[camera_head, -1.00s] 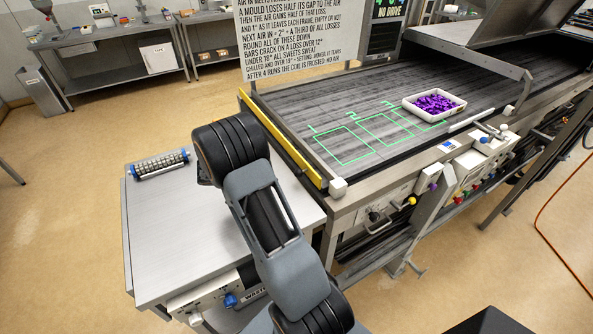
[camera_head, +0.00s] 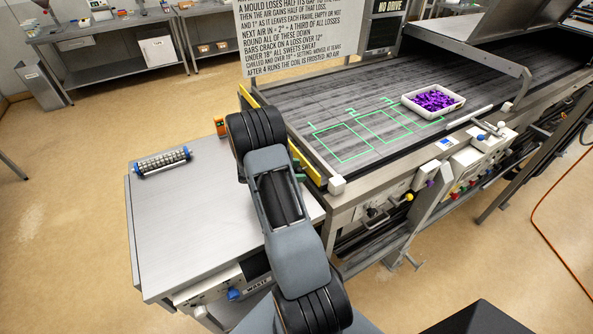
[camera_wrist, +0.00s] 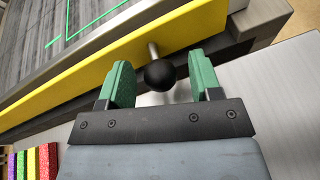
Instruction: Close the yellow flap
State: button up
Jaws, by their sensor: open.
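The yellow flap (camera_head: 308,171) is a long narrow strip along the left end of the dark belt; my arm hides its middle in the head view. In the wrist view the flap (camera_wrist: 110,62) runs slantwise across the picture. A black ball knob (camera_wrist: 160,76) on a short metal stem sticks out from it towards me. My gripper (camera_wrist: 160,63) is open, its two green fingers on either side of the knob. Gaps show between the knob and both fingers. In the head view my arm covers most of the gripper; only a bit of green shows.
A steel side table (camera_head: 180,220) adjoins the belt end, with a ribbed roller (camera_head: 160,161) on it. A white tray of purple pieces (camera_head: 434,101) sits on the belt (camera_head: 300,100) near green outlined squares. A white block (camera_head: 337,184) stands at the near belt corner.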

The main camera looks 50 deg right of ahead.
jog(key=c, duration=0.9)
